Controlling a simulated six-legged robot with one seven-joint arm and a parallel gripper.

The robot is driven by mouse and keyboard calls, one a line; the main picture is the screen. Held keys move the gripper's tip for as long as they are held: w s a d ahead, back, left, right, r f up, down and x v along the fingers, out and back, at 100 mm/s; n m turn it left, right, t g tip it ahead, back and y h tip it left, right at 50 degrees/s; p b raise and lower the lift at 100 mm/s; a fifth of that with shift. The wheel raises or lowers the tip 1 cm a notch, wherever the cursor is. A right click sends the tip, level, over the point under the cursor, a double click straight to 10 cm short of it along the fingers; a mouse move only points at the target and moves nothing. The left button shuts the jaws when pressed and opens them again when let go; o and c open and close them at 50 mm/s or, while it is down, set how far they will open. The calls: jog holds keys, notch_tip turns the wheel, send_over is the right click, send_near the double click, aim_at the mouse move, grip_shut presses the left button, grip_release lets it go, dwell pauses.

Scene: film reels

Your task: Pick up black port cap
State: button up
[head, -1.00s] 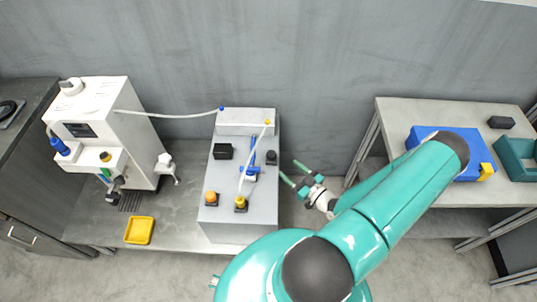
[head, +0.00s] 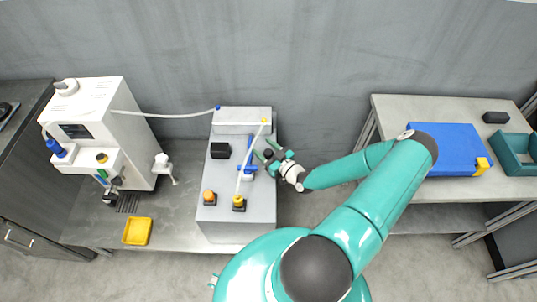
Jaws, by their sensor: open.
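A small dark cap (head: 268,153), which looks like the black port cap, sits on the right part of the grey box-shaped unit (head: 237,222), beside a blue fitting. My gripper (head: 264,149) is open, with its two green fingers pointing left over the right edge of the unit. In this view the fingers lie on either side of the dark cap. The gripper partly covers that spot, and I cannot tell whether the fingers touch the cap or hover above it.
A white machine (head: 103,135) and a yellow tray (head: 137,231) stand left. A blue case (head: 445,150) lies on the right table.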

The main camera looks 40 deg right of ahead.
jog(key=c, duration=1.1)
jog(key=shift+o, duration=0.2)
jog(key=shift+r, duration=0.1)
